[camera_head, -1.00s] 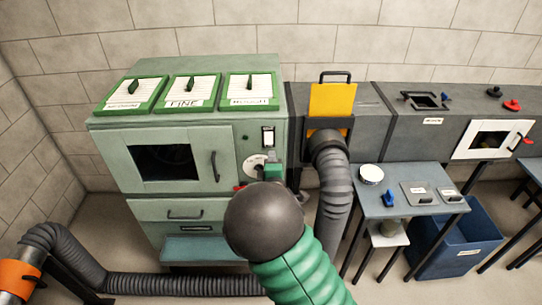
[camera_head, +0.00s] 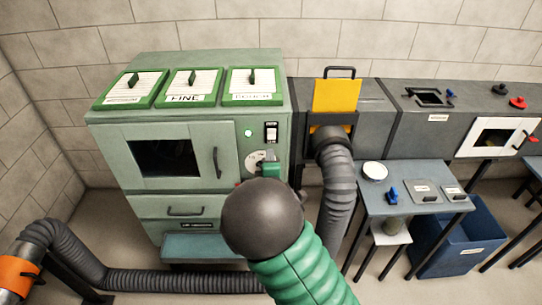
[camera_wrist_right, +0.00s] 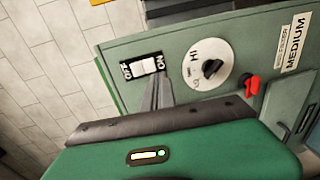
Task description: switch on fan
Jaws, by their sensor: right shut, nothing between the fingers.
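The green cabinet (camera_head: 205,120) stands at the left of the head view. The rocker switch (camera_head: 271,131) is on its front, upper right, with a lit green lamp (camera_head: 248,133) to its left. The wrist view shows the switch (camera_wrist_right: 146,66) between OFF and ON labels, its white part showing. My right gripper (camera_head: 266,156) is shut and empty, below the switch and in front of the dial. In the wrist view its fingertips (camera_wrist_right: 158,82) lie near the ON side; I cannot tell whether they touch. My left gripper is not in view.
The HI dial (camera_wrist_right: 208,68) and a red knob (camera_wrist_right: 250,87) sit close to the switch. A yellow plate (camera_head: 336,95) and a grey hose (camera_head: 337,180) stand right of the cabinet. A small table (camera_head: 415,200) is further right.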

